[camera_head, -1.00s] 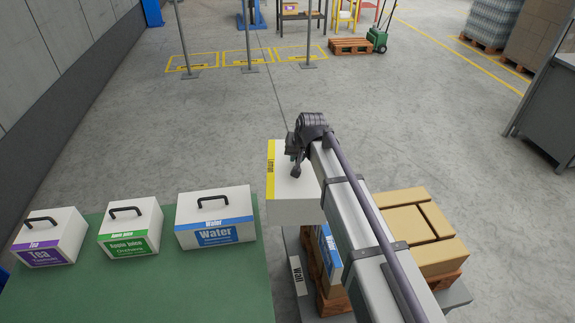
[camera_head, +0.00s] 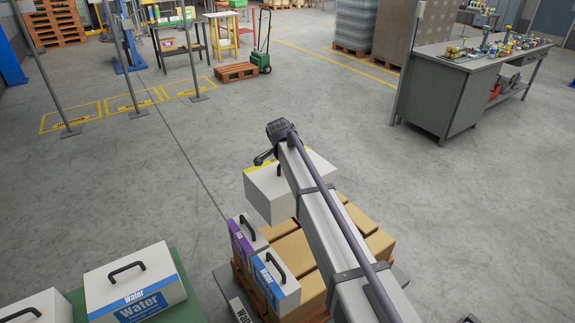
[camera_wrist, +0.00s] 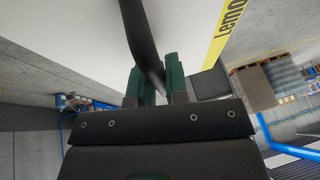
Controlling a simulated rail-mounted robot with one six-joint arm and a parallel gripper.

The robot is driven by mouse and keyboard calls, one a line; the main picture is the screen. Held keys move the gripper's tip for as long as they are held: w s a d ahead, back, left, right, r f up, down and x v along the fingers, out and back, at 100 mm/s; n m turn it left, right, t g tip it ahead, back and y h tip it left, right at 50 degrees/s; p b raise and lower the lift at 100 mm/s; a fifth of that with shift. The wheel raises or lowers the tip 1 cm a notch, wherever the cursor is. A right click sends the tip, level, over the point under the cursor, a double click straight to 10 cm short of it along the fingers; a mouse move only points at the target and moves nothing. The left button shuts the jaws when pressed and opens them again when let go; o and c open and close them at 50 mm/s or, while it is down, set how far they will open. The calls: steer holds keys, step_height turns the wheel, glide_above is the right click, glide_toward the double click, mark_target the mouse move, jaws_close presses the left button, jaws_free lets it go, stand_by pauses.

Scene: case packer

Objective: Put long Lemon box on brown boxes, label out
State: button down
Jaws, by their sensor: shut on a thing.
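The long Lemon box (camera_head: 268,192) is white with a yellow strip along its far left top edge. It hangs from my gripper (camera_head: 264,157) at the far side of the brown boxes (camera_head: 288,250). In the wrist view, the green fingers of my gripper (camera_wrist: 159,82) are shut on its black handle (camera_wrist: 140,35), and part of the yellow "Lemo" label (camera_wrist: 228,22) shows. In the head view the labelled face is turned away and hidden. My arm covers part of the Lemon box and the brown boxes. I cannot tell whether the Lemon box touches them.
A purple-labelled box (camera_head: 247,232) and a blue-labelled Water box (camera_head: 277,282) stand along the stack's left edge, labels facing left. A wooden pallet (camera_head: 243,277) lies underneath. The green table (camera_head: 190,303) at lower left holds another Water box (camera_head: 133,285).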

steer(key=shift+w+d, duration=0.2)
steer(key=shift+d, duration=0.1)
steer(key=shift+f, duration=0.15)
steer(key=shift+f+b, duration=0.6)
steer(key=shift+b, duration=0.15)
steer(key=shift+f, duration=0.15)
step_height(320, 180, down, 18)
steer(key=b, duration=1.9)
steer(key=shift+f, duration=0.25)
steer(key=shift+f+b, duration=0.3)
steer(key=shift+f, duration=0.05)
steer(key=c, duration=1.1)
jaws_free()
steer(key=shift+s, duration=0.1)
steer(key=shift+o, duration=0.2)
steer(key=shift+r, duration=0.1)
